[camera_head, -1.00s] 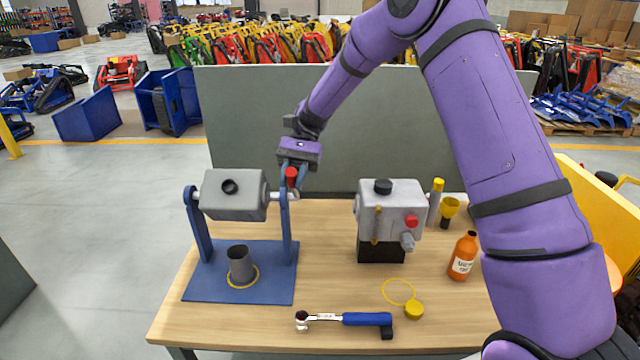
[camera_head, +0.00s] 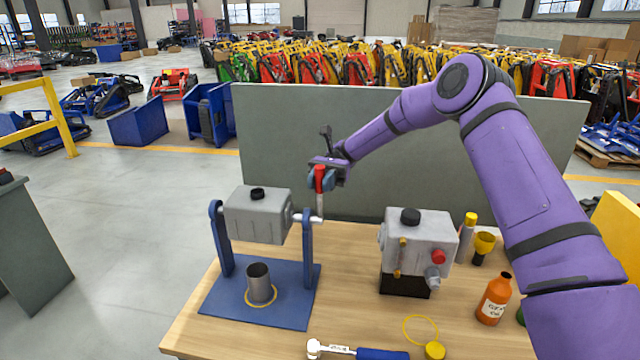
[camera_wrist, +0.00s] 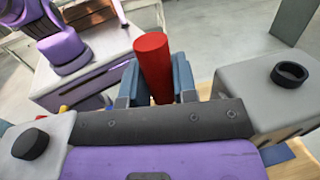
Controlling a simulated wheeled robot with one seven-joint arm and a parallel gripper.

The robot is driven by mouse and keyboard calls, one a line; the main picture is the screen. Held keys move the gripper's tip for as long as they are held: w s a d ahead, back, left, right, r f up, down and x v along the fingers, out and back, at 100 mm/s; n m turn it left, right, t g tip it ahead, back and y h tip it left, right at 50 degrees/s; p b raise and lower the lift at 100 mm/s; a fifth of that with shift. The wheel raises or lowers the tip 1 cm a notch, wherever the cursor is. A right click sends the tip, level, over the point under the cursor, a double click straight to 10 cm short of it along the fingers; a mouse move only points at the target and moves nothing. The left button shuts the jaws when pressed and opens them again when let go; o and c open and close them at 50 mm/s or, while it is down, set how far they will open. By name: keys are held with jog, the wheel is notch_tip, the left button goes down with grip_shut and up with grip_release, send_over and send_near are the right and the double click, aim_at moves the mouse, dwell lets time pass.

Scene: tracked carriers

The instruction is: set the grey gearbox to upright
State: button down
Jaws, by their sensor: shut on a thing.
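The grey gearbox (camera_head: 258,218) hangs between the two posts of a blue stand (camera_head: 222,240). Its black-ringed opening now faces up in the head view; the gearbox also shows at the right of the wrist view (camera_wrist: 268,95). A crank with a red handle (camera_head: 320,180) is on the right end of its shaft, the handle raised above the shaft. My gripper (camera_head: 322,184) is shut on the red handle, which stands between the blue fingers in the wrist view (camera_wrist: 153,65). The fingertips are partly hidden behind the handle.
A second grey gearbox (camera_head: 425,240) with a black cap stands on a black block to the right. A grey cup (camera_head: 260,284) stands on the stand's base. An orange bottle (camera_head: 494,298), a yellow funnel (camera_head: 484,242) and a ratchet (camera_head: 380,353) are on the table. A grey panel (camera_head: 290,140) stands behind.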

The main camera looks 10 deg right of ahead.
dwell(0.4)
jog(key=c, duration=0.9)
grip_release()
jog(key=shift+w, duration=0.1)
jog(key=v, duration=1)
jog(key=shift+w+d+f, duration=0.15)
jog(key=shift+w+d, duration=0.1)
jog(key=shift+w, duration=0.1)
